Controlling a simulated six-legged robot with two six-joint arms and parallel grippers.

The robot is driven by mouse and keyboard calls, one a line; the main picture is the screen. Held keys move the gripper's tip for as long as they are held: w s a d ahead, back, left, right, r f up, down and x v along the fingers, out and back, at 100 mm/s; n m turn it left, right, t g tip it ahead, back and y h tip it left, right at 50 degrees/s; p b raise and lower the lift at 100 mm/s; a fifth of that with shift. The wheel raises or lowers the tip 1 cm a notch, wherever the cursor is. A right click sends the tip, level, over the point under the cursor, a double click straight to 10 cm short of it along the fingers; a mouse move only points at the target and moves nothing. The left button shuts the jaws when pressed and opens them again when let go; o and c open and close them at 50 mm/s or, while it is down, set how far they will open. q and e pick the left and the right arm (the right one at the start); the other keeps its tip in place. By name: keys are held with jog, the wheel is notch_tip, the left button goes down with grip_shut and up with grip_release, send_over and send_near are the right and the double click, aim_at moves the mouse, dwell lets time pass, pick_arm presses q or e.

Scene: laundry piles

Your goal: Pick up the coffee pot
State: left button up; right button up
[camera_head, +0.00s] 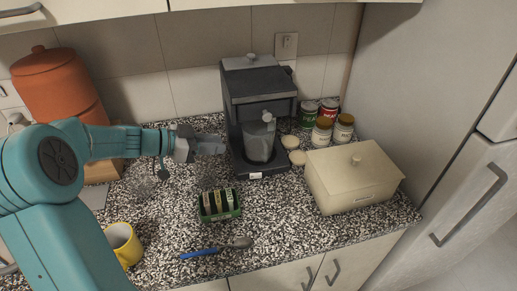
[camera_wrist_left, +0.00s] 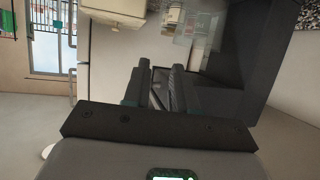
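The coffee pot (camera_head: 259,141) is a greyish, see-through jug with a light lid. It stands upright on the base of the dark coffee maker (camera_head: 262,88). My left gripper (camera_head: 222,146) is just left of the pot, pointing at it and apart from it. In the left wrist view, the two dark fingers (camera_wrist_left: 160,66) have a narrow gap with nothing held between them. The coffee maker's dark body (camera_wrist_left: 232,65) fills the right of that view; the pot is hard to make out there. My right gripper is not in view.
A green rack (camera_head: 219,206) stands in front of the coffee maker. A beige box (camera_head: 352,180) and several jars (camera_head: 322,131) are to the right. A yellow mug (camera_head: 123,243) and a blue-handled spoon (camera_head: 215,249) lie toward the front. An orange canister (camera_head: 60,88) stands back left.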

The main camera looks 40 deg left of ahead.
pick_arm(q)
jog(key=b, duration=0.3)
send_near(266, 155)
jog(key=shift+a+f+x, duration=0.1)
jog(key=shift+x, duration=1.65)
jog(key=shift+a+f+x, duration=0.1)
jog(key=shift+a+x, duration=0.05)
jog(key=shift+x, duration=1.6)
jog(key=shift+a+f+x, duration=0.1)
jog(key=shift+x, duration=1.65)
jog(key=shift+r, duration=0.1)
grip_shut()
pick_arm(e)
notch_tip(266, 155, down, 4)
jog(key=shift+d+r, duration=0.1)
